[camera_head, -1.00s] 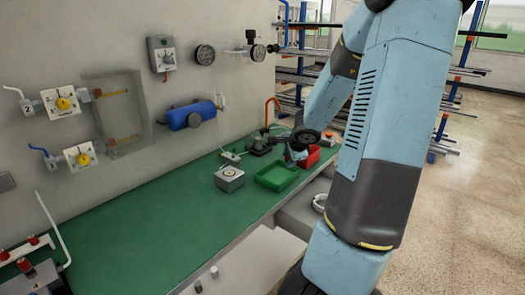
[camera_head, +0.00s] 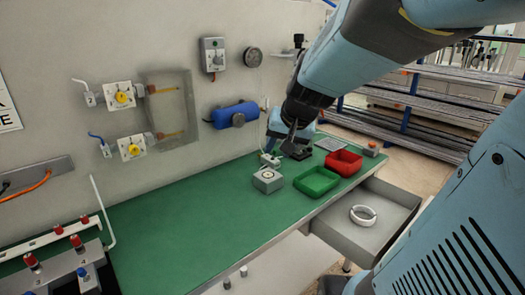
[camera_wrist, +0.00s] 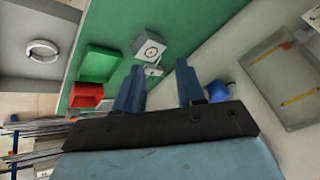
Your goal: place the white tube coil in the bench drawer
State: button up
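The white tube coil (camera_head: 363,215) lies flat inside the open bench drawer (camera_head: 330,234), which is pulled out below the bench's right front edge. In the wrist view the coil (camera_wrist: 42,50) is at the upper left, in the drawer (camera_wrist: 20,68). My gripper (camera_wrist: 157,72) shows two blue fingers apart with nothing between them. In the head view my gripper (camera_head: 272,128) is above the back of the bench near the wall, well away from the coil and drawer.
A green tray (camera_head: 316,181) and a red bin (camera_head: 343,163) stand on the green bench (camera_head: 190,215). A grey box with a dial (camera_head: 267,180) is left of them. A blue cylinder (camera_head: 236,115) is on the wall. The bench's middle is clear.

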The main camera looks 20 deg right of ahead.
jog(key=s+r+n+h, duration=0.1)
jog(key=s+r+n, duration=0.2)
jog(key=s, duration=0.9)
jog(key=shift+d+r+n+g, duration=0.25)
jog(key=shift+d+n+g, duration=0.15)
jog(key=shift+d+n, duration=0.1)
